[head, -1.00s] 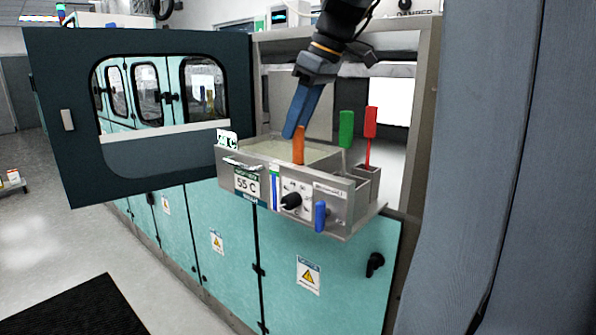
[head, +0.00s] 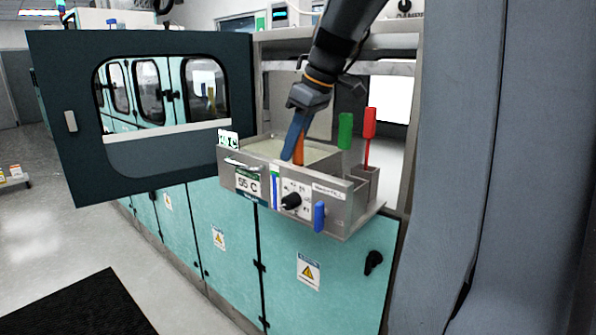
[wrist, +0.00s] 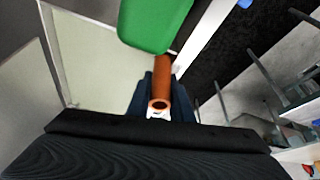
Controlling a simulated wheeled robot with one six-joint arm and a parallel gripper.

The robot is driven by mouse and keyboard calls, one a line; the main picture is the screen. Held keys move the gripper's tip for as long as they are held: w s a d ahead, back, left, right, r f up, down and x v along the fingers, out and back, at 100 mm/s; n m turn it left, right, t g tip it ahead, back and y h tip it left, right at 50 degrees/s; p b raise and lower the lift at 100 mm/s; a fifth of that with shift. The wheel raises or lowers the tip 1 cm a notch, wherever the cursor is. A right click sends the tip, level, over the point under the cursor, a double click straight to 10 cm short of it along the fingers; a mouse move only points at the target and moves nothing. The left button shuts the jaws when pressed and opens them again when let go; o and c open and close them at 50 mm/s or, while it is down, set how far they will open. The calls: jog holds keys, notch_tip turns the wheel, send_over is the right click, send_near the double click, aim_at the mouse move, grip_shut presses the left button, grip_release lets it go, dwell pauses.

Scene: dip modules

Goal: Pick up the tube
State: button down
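The orange-brown tube (head: 299,149) stands in the open grey bath tray (head: 330,157) on the teal cabinet. In the wrist view the tube (wrist: 163,83) shows its round open end toward the camera. My gripper (head: 291,154) reaches down into the tray area from above, its blue fingers beside and partly in front of the tube. In the wrist view the dark fingers lie on both sides of the tube, close to it. Whether they touch it is not clear. The tube's lower end is hidden.
A green-handled item (head: 345,131) and a red-handled item (head: 370,123) stand upright just right of the tube. A dark knob (head: 291,201) and blue handle (head: 319,216) are on the tray front. The windowed door (head: 150,165) stands open at left.

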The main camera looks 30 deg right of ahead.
jog(key=shift+r, duration=0.1)
notch_tip(320, 180, up, 18)
jog(key=b, duration=0.3)
dwell(0.7)
dwell(0.7)
